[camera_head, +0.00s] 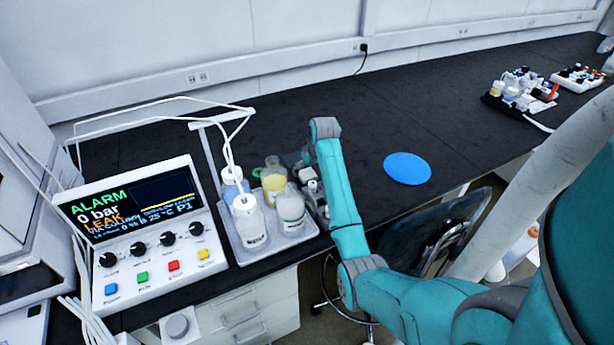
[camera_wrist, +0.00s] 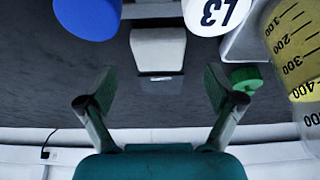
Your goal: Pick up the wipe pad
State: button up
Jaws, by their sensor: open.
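In the wrist view my gripper (camera_wrist: 159,80) is open and empty, its two fingers spread wide above the dark bench. A pale block with a grey lower face (camera_wrist: 158,48) shows between and beyond the fingertips, not touched by them. It may be the wipe pad, but I cannot tell for sure. In the head view a small pale item (camera_head: 308,173) sits beside my wrist, partly hidden. A flat blue disc (camera_head: 407,168) lies on the bench to the right of my arm. My fingers are largely hidden by my arm there.
A grey tray (camera_head: 222,213) with several bottles stands left of my arm. An alarm console (camera_head: 135,235) stands far left. The bench (camera_head: 330,85) behind is clear.

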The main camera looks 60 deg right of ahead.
aim_at(307, 173)
jog(key=shift+x, duration=1.75)
jog(key=shift+d, duration=0.1)
jog(key=c, duration=0.9)
jog(key=shift+c, duration=0.2)
notch_tip(307, 173, up, 10)
